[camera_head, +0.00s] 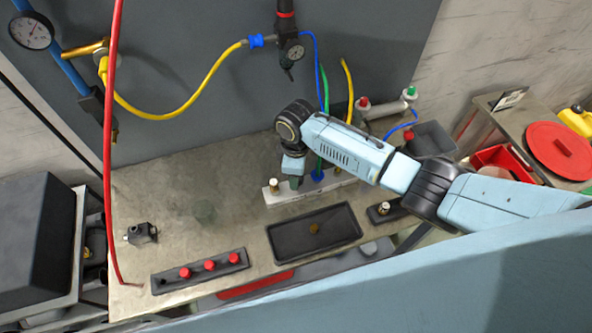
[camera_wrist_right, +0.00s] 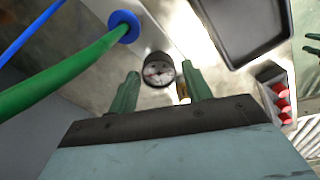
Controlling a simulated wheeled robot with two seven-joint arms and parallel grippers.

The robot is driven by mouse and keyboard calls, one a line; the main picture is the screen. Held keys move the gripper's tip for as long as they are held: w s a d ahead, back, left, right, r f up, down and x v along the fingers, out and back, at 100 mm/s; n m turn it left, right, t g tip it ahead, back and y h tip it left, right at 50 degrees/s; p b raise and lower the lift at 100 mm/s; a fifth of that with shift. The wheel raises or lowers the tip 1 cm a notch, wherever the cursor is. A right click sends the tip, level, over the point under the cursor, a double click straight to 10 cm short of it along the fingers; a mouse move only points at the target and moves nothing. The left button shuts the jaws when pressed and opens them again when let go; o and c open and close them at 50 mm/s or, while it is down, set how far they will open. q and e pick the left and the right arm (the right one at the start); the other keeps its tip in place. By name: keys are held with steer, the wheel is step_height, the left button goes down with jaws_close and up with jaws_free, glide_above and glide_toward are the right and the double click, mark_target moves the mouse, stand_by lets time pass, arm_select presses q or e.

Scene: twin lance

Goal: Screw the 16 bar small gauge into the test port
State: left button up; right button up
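The small gauge (camera_wrist_right: 158,70) has a white dial and a dark case and faces the camera in the right wrist view. My right gripper (camera_wrist_right: 160,75) has its green fingers apart, one on each side of the gauge, with narrow gaps showing. In the head view my right gripper (camera_head: 295,180) points down over a pale block (camera_head: 340,180) on the bench, and the gauge is hidden there. The block carries a brass fitting (camera_head: 273,184) and a blue collar (camera_head: 318,175) with a green hose. The gauge's thread and the port under it are hidden. My left gripper is out of view.
A black tray (camera_head: 290,240) with a small brass piece lies in front of the block. A rack with red caps (camera_head: 208,266) and a dark fitting (camera_head: 141,233) sit to the left. A red hose (camera_head: 110,150) hangs at the left. The bench's left middle is clear.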

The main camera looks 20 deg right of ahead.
steer(key=n, duration=0.6)
steer(key=shift+d+n, duration=0.1)
steer(key=shift+n, duration=0.2)
steer(key=n, duration=0.7)
steer(key=shift+w+b, duration=0.1)
steer(key=shift+b, duration=0.2)
steer(key=n+b, duration=0.1)
steer(key=n, duration=0.4)
steer(key=shift+n, duration=0.4)
steer(key=n+b, duration=0.1)
steer(key=n, duration=0.3)
steer(key=shift+d, duration=0.1)
steer(key=shift+n, duration=0.9)
steer(key=shift+c, duration=0.3)
